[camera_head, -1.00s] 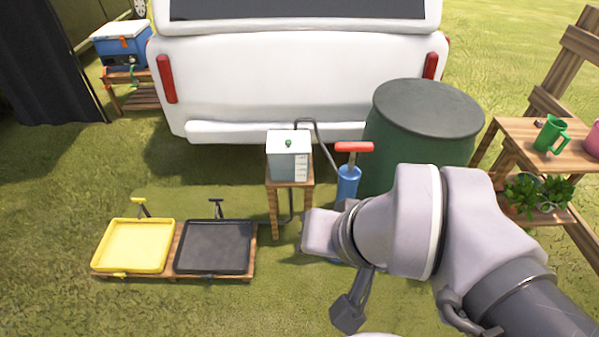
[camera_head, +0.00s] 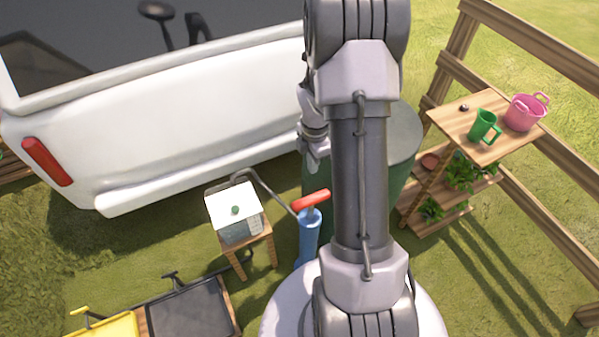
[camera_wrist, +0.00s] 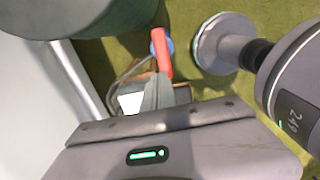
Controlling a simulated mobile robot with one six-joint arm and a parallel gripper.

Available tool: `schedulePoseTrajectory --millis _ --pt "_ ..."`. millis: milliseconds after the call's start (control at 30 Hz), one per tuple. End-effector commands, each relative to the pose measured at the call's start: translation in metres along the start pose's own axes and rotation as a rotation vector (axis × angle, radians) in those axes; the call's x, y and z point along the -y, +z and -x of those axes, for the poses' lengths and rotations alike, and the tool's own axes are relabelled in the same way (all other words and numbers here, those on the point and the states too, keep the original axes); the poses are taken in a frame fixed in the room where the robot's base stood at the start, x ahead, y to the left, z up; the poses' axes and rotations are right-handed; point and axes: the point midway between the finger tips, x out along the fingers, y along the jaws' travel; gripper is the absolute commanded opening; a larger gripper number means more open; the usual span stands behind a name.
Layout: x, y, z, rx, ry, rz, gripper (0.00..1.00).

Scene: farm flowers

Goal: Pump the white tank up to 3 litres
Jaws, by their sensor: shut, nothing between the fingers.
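The white tank (camera_head: 235,212) has a green knob on its lid and stands on a small wooden stand. A scale shows on its front, but I cannot read the level. The blue pump (camera_head: 309,240) stands upright to its right, with a red handle (camera_head: 311,199) on a short rod; a dark hose joins it to the tank. My gripper (camera_wrist: 158,84) is shut and empty in the wrist view. There the red handle (camera_wrist: 161,52) shows beyond its fingertips, and the tank (camera_wrist: 131,103) is partly hidden. Contact with the handle cannot be told.
A green barrel (camera_head: 402,135) is behind the pump, partly hidden by my arm. A white vehicle (camera_head: 170,120) is at the back left. Black (camera_head: 190,320) and yellow (camera_head: 105,328) trays lie front left. A wooden shelf (camera_head: 465,120) with a green jug and pink basket is right.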

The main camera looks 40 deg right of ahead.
Motion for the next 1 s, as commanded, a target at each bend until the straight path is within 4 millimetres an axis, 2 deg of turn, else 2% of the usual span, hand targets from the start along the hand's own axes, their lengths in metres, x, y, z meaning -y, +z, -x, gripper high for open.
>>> schedulePoseTrajectory --millis 167,267,800,1000 --pt "0.0 -0.001 -0.001 0.0 0.0 -0.001 0.0" --pt "0.0 -0.001 -0.008 -0.001 -0.001 -0.002 0.0" --pt "0.0 -0.001 -0.119 -0.001 -0.001 -0.004 0.0" --pt "0.0 -0.001 -0.138 -0.001 0.0 -0.004 0.0"
